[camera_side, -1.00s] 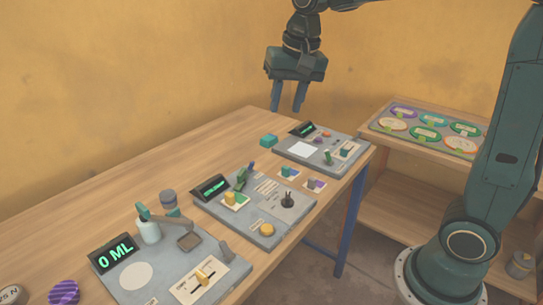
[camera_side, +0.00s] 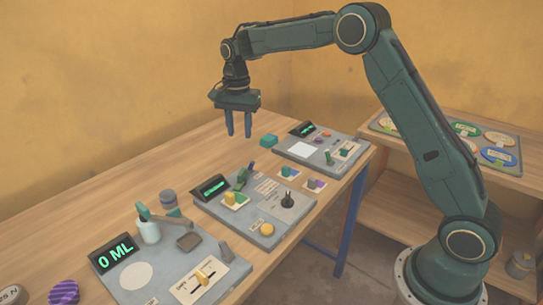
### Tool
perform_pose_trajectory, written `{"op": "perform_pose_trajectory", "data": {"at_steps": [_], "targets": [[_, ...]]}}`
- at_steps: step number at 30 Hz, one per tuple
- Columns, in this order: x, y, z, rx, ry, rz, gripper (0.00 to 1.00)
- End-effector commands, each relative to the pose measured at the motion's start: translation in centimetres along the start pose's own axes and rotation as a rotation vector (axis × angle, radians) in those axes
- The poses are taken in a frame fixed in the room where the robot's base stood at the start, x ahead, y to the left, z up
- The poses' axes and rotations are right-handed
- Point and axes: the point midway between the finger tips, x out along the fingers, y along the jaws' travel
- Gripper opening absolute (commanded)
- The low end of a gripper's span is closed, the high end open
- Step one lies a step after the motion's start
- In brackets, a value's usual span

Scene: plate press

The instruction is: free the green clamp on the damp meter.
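My gripper (camera_side: 239,134) points down with its two fingers apart and nothing between them. It hangs above the wooden table, above and behind the middle grey panel. That panel (camera_side: 256,213) carries a small dark display (camera_side: 209,188), a green upright piece (camera_side: 241,179) that looks like a clamp, a yellow knob on a pale card and a black pronged piece. The far grey panel (camera_side: 296,160) also has a display and a small green upright piece (camera_side: 328,157). I cannot tell from the small lettering which panel is the damp meter. Neither green piece is touched.
A near panel (camera_side: 160,286) shows "0 ML" and holds a bottle and a lever arm. A teal block (camera_side: 268,141) lies beside the far panel. A shelf at right holds a tray of coloured discs (camera_side: 467,129). The table's back left is clear.

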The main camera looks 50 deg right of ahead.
Motion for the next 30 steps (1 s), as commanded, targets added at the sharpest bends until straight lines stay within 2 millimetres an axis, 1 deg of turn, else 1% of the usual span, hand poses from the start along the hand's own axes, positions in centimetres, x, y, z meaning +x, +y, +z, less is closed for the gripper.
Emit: {"op": "perform_pose_trajectory", "data": {"at_steps": [11, 16, 23, 30], "targets": [[0.6, -0.2, -0.1, 0.011, -0.002, 0.004, 0.35], [1.7, -0.2, -0.1, 0.01, -0.003, 0.006, 0.35], [4.5, -0.2, -0.1, 0.01, -0.003, 0.007, 0.35], [8.2, -0.1, -0.1, 0.01, -0.004, 0.008, 0.35]]}}
